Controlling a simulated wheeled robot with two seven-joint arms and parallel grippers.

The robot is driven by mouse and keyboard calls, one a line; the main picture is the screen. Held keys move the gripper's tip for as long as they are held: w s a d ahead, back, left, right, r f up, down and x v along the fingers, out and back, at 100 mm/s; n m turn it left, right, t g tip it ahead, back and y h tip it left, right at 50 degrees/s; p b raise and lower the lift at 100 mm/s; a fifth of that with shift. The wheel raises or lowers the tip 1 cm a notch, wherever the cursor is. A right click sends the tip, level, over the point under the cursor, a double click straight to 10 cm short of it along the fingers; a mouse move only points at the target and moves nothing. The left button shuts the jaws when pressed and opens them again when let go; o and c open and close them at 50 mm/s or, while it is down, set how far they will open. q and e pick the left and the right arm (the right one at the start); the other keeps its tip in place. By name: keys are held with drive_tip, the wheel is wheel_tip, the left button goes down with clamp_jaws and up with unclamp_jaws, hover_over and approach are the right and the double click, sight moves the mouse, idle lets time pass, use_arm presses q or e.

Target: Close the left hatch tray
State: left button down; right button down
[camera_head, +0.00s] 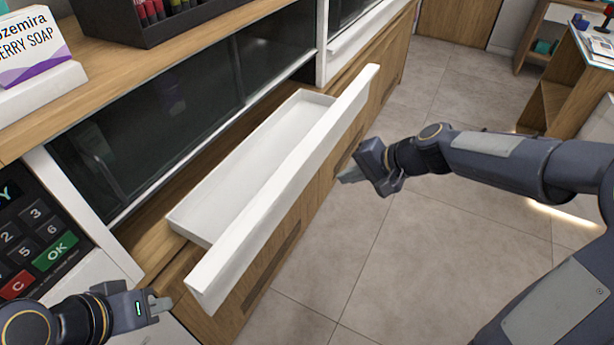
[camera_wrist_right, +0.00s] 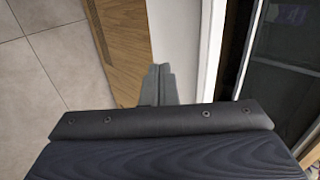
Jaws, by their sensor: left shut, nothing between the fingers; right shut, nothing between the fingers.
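A long white tray (camera_head: 240,160) is pulled out from the wooden counter below the dark glass hatch. Its tall white front panel (camera_head: 290,180) stands out past the counter face, and the tray is empty. My left gripper (camera_head: 158,305) is shut and empty, left of the panel's near end and apart from it. My right gripper (camera_head: 347,175) is shut and empty, to the right of the panel on its outer side, with a gap visible between them. The right wrist view shows its closed fingertips (camera_wrist_right: 157,80) in front of wood and a white strip.
The dark glass hatch (camera_head: 150,120) is behind the tray. A second white tray front (camera_head: 360,28) sits farther along the counter. A keypad (camera_head: 35,235) is at the left, and a soap box (camera_head: 35,45) stands on the upper shelf. Tiled floor (camera_head: 400,270) lies open at the right.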

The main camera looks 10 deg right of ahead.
sight(296, 183)
use_arm(q)
drive_tip(key=shift+r+p, duration=1.15)
use_arm(e)
drive_tip(key=shift+w+a+r+x, duration=0.15)
drive_tip(key=shift+a+r+x, duration=0.15)
drive_tip(key=shift+x, duration=1.6)
drive_tip(key=shift+w+a+r+x, duration=0.15)
drive_tip(key=shift+a+r+x, duration=0.2)
drive_tip(key=shift+x, duration=1.55)
drive_tip(key=shift+w+a+r+x, duration=0.2)
drive_tip(key=shift+r+x, duration=0.15)
drive_tip(key=shift+x, duration=1.6)
